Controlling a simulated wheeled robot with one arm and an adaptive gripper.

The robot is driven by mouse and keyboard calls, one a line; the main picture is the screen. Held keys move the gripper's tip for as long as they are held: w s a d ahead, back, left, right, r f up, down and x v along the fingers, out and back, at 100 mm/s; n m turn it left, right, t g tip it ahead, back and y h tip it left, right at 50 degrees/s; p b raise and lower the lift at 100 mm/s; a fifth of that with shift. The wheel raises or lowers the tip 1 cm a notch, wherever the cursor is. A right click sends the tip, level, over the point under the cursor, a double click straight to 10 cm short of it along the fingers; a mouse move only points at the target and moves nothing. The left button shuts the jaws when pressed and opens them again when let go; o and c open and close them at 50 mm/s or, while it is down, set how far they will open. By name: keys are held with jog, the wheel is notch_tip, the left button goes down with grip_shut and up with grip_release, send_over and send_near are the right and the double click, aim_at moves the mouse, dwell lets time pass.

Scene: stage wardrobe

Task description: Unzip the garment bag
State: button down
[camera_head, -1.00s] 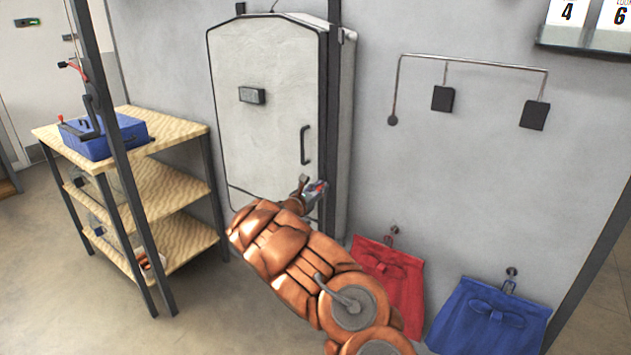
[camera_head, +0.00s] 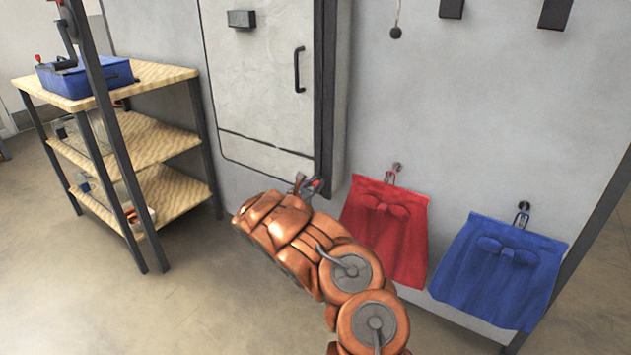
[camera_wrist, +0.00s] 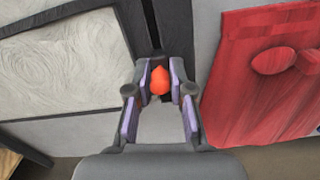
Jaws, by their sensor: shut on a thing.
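The garment bag (camera_head: 262,85) is a pale grey-white panel with dark edging and a dark handle, hanging on the wall. A dark vertical strip (camera_head: 325,90) runs down its right side. My gripper (camera_head: 308,186) is at the lower end of that strip, near the bag's bottom right corner. In the wrist view, my gripper (camera_wrist: 160,92) has its fingers around a small orange-red piece (camera_wrist: 159,80), which sits between the pads at the strip's lower end. The bag also shows at the left of the wrist view (camera_wrist: 60,65). My arm hides part of the wall below the bag.
A red cloth (camera_head: 385,235) and a blue cloth (camera_head: 500,268) hang from wall hooks to the right, the red one close to my arm. A wooden shelf unit (camera_head: 150,140) with a blue case (camera_head: 85,77) stands left, behind a dark post (camera_head: 110,140).

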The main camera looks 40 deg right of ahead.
jog(key=shift+f+b, duration=0.45)
jog(key=shift+f, duration=0.65)
jog(key=c, duration=1.1)
grip_release()
jog(key=shift+a, duration=0.15)
jog(key=v, duration=1.1)
jog(key=shift+a, duration=0.35)
